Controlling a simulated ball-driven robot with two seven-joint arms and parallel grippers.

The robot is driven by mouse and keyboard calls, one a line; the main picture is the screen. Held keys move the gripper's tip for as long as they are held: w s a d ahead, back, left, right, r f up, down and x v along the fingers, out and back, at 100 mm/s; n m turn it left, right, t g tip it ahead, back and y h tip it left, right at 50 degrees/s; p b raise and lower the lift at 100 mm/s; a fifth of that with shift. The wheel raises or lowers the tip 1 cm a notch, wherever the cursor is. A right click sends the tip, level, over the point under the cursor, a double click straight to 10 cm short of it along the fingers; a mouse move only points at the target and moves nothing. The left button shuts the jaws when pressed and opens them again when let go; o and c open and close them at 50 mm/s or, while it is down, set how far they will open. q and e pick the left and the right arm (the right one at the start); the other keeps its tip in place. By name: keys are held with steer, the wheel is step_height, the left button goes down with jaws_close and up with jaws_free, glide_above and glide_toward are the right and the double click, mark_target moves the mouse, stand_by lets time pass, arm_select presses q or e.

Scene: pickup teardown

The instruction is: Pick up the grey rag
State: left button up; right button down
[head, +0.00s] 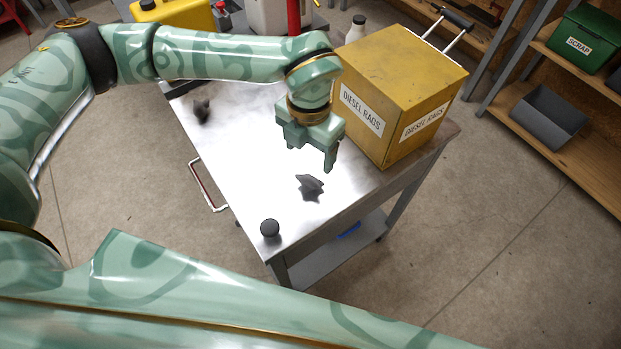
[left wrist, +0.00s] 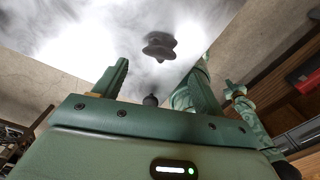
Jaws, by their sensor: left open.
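A dark grey crumpled rag (head: 310,186) lies on the metal top of the cart (head: 245,150), toward its front right part. In the left wrist view the rag (left wrist: 160,46) shows beyond and between the fingers. My left gripper (head: 311,158) is open and empty, above and just behind the rag in the head view, apart from it. Its fingers also show in the left wrist view (left wrist: 160,76).
A yellow box marked DIESEL RAGS (head: 400,90) stands on the cart right of my left gripper. A black knob (head: 270,228) sits at the front corner. A yellow can (head: 175,14) and a white bottle (head: 357,28) stand behind. Shelves with a green SCRAP bin (head: 585,40) are right.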

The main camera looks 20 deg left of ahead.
mark_target(310, 177)
arm_select(q)
step_height(310, 177, down, 10)
steer(key=shift+f+b, duration=0.15)
steer(key=shift+b, duration=0.3)
steer(key=c, duration=1.1)
